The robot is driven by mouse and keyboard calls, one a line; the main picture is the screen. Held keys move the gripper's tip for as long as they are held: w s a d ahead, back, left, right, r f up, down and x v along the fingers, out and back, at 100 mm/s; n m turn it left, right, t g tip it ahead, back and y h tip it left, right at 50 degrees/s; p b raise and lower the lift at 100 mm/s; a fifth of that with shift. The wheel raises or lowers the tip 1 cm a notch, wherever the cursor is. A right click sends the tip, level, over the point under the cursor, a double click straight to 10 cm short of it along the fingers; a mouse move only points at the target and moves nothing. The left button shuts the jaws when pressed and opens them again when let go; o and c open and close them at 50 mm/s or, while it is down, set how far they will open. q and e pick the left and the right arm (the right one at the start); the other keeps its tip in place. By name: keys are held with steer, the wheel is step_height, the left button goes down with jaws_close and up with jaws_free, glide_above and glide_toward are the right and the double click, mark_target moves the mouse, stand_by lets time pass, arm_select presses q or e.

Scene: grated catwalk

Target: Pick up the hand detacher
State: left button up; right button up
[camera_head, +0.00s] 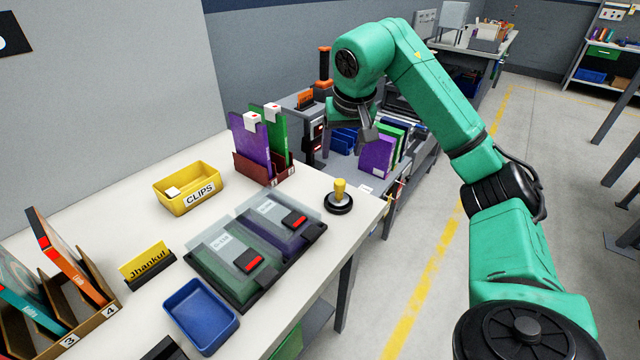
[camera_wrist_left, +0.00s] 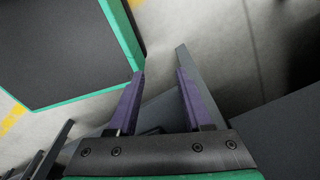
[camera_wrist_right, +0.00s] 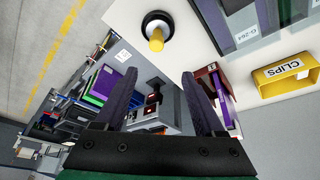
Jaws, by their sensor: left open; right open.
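The hand detacher (camera_head: 339,197), which I take to be the yellow knob on a round black base, stands upright near the right corner of the white table. It also shows in the right wrist view (camera_wrist_right: 157,31), beyond the fingertips. My right gripper (camera_head: 366,133) is above and behind it in the head view, apart from it. In the right wrist view my right gripper (camera_wrist_right: 159,75) is open with nothing between its fingers. My left gripper (camera_wrist_left: 160,75) shows only in the left wrist view, open and empty, over the floor.
The white table (camera_head: 130,225) also holds a yellow CLIPS bin (camera_head: 189,188), a red folder holder (camera_head: 262,169), covered trays (camera_head: 225,265), a blue bin (camera_head: 201,317) and a name plate (camera_head: 147,264). A workbench with folders (camera_head: 377,157) stands behind. The tabletop around the detacher is mostly clear.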

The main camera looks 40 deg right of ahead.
glide_above(340, 181)
steer(key=s+a, duration=0.1)
steer(key=s, duration=0.1)
step_height(340, 181, down, 7)
steer(key=shift+s+b, duration=0.15)
steer(key=shift+b, duration=0.15)
steer(key=x, duration=0.5)
steer(key=shift+f+p, duration=0.2)
steer(key=shift+p, duration=0.15)
steer(key=shift+w+d+f, duration=0.1)
steer(key=shift+w+f, duration=0.2)
steer(key=shift+f, duration=0.05)
arm_select(q)
steer(key=shift+s+r, duration=0.1)
steer(key=shift+s, duration=0.85)
steer(key=shift+s, duration=0.25)
arm_select(e)
steer(key=shift+r, duration=0.1)
jaws_close()
